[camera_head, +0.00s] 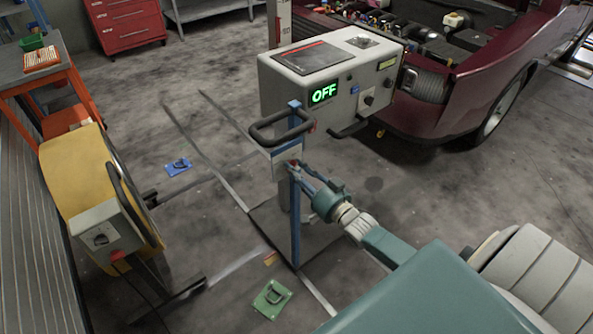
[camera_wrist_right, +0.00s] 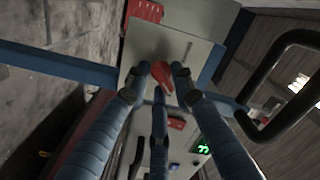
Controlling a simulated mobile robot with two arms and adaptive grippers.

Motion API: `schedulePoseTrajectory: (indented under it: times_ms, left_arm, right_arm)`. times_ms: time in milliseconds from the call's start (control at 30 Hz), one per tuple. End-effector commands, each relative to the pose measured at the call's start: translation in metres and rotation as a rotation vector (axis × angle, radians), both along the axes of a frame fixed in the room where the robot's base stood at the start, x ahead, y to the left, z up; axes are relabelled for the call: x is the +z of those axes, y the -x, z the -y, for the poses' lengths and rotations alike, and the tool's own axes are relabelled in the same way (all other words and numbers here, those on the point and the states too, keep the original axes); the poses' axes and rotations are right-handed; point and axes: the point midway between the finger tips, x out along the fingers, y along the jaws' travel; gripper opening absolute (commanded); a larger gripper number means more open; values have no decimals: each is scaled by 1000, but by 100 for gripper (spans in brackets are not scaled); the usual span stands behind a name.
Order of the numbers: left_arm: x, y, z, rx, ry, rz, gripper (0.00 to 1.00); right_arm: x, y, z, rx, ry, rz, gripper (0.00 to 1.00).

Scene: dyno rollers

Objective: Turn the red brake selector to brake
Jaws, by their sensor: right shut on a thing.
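The red brake selector (camera_wrist_right: 163,86) is on a pale grey plate (camera_wrist_right: 178,50), seen up close in the right wrist view. My right gripper (camera_wrist_right: 160,76) has its blue fingers closed around the selector, with two fingers on either side and one below. In the head view my right gripper (camera_head: 297,166) reaches the small panel on the blue post from the right, and its fingers cover most of the selector. The position marks on the plate are too small to read. My left gripper is not in view.
A grey console (camera_head: 330,70) with a green OFF display (camera_head: 323,93) stands behind the post. A yellow machine (camera_head: 80,180) is at left, and a dark red car (camera_head: 450,120) at right.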

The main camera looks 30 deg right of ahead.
Motion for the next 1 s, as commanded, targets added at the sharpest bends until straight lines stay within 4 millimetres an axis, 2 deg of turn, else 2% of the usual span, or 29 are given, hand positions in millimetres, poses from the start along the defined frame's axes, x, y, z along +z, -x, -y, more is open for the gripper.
schedulePoseTrajectory:
  times_ms: [367,1000]
  left_arm:
    - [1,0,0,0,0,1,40]
    - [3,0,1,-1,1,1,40]
  right_arm:
    - [-2,1,3,-5,88,0,0]
    - [1,1,4,-7,651,44,0]
